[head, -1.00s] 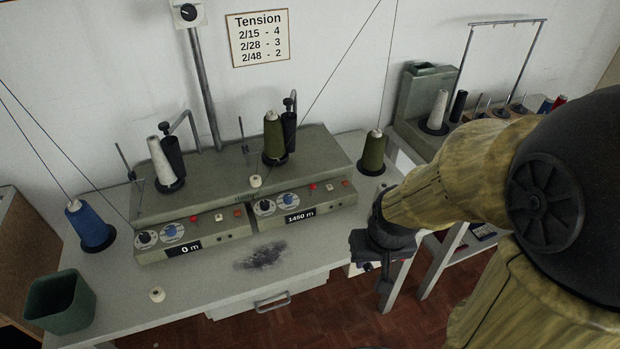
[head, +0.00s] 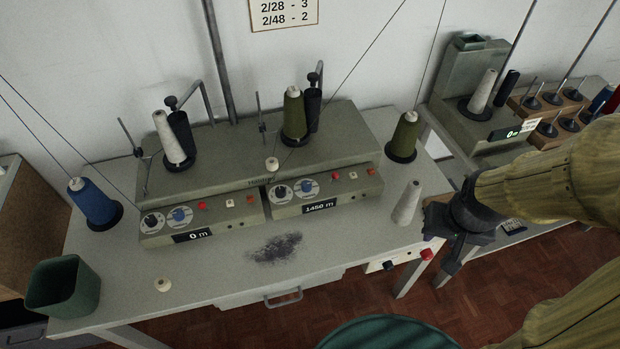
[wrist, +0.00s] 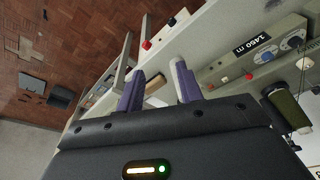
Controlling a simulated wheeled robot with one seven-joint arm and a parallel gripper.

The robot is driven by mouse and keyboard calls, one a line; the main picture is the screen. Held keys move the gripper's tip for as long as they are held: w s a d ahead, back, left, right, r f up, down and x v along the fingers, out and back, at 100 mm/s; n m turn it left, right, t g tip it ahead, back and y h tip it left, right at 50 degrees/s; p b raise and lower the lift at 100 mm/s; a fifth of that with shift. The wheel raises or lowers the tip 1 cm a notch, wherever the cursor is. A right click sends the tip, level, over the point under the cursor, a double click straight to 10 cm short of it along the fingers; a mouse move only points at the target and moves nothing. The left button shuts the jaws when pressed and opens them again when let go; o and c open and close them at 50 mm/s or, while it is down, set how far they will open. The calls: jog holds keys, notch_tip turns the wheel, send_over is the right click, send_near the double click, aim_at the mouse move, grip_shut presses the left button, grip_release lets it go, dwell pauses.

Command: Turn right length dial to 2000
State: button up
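The right unit has a dial plate with a black knob (head: 280,192) and a blue dial (head: 305,187). I cannot read which is labelled length. Its display (head: 320,206) reads 1450 m, and it also shows in the wrist view (wrist: 252,43). The blue dial appears at the upper right of the wrist view (wrist: 293,40). My gripper (head: 432,222) is at the table's right end, well right of the dials, beside a pale cone (head: 407,204). In the wrist view my gripper (wrist: 160,82) has its two fingers apart, with nothing visibly held between them.
The left unit's display (head: 193,236) reads 0 m. An olive cone (head: 404,135) stands right of the units; a blue cone (head: 94,203) and green bin (head: 64,287) stand at the left. A dark smudge (head: 275,249) marks the clear tabletop. A green round seat (head: 388,335) is in front.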

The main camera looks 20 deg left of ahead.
jog(key=o, duration=0.3)
jog(key=n+g+p, duration=0.2)
jog(key=n+p, duration=0.1)
jog(key=n, duration=0.5)
send_over(306, 183)
jog(key=shift+s+a+f, duration=0.15)
jog(key=shift+s+f, duration=0.05)
jog(key=shift+f, duration=0.6)
jog(key=shift+f, duration=0.1)
notch_tip(306, 183, down, 17)
jog(key=p, duration=0.3)
jog(key=shift+w+f, duration=0.1)
jog(key=shift+f, duration=0.05)
jog(key=shift+c, duration=0.4)
jog(key=c, duration=0.9)
